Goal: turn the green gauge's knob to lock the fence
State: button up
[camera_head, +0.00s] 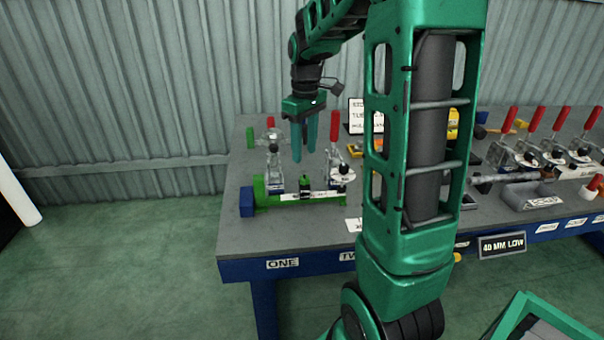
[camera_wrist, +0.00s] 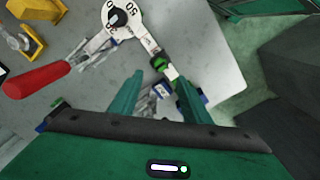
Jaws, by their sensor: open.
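The green gauge (camera_head: 262,190) lies along the front left of the grey table, with a green block at its left end and a pale scale strip running right. A small dark knob-like part (camera_head: 305,183) stands on the strip; which part is the knob is hard to tell. My gripper (camera_head: 305,157) is open and empty, pointing down above and slightly behind the strip. In the wrist view my gripper (camera_wrist: 160,78) has both fingers apart, with a small green and black piece (camera_wrist: 158,63) on a pale strip showing between the tips. Nothing is visibly touched.
Clamps with red handles stand close by, one right of my gripper (camera_head: 334,126) and several further right (camera_head: 533,119). A blue block (camera_head: 246,201) is at the gauge's left end. A white dial (camera_wrist: 122,18) shows in the wrist view. My arm hides the table's middle.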

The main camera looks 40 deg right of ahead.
aim_at(304, 177)
notch_tip(304, 177, down, 8)
jog(key=shift+f, duration=0.25)
jog(key=c, duration=1)
